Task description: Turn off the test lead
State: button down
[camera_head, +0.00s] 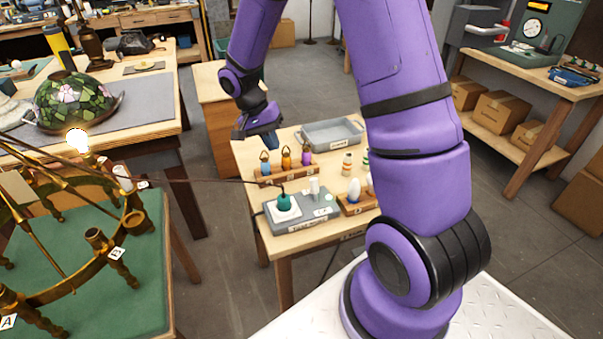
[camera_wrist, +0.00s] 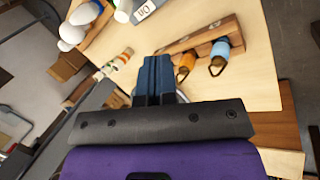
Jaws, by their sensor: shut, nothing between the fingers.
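A grey test box (camera_head: 318,216) stands on the small wooden table, with a teal plug (camera_head: 284,202) on a white plate and a white upright piece (camera_head: 314,187) on top. A dark lead runs from the plug left toward the wooden wheel-shaped lamp frame (camera_head: 132,222). A bulb (camera_head: 78,141) on that frame glows brightly. My gripper (camera_head: 270,142) is above the table's back left, beyond the box and apart from it. In the wrist view its blue fingers (camera_wrist: 158,72) are shut and empty. A white label reading "On" (camera_wrist: 145,10) shows at the top edge there.
A wooden rack (camera_head: 290,171) holds blue, orange and purple looped items between my gripper and the box. A grey tray (camera_head: 332,132) sits at the table's back. White bulbs (camera_head: 354,189) stand in a holder right of the box. My arm hides the table's right side.

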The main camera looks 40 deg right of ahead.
aim_at(315, 189)
jog(key=shift+s+d+f, duration=0.8)
jog(key=shift+s+f, duration=0.25)
jog(key=shift+f, duration=0.45)
jog(key=shift+s+d+f, duration=0.75)
jog(key=shift+s+f, duration=0.3)
jog(key=shift+f, duration=0.45)
jog(key=shift+s+d+f, duration=0.8)
jog(key=shift+s+f, duration=0.25)
jog(key=shift+f, duration=0.45)
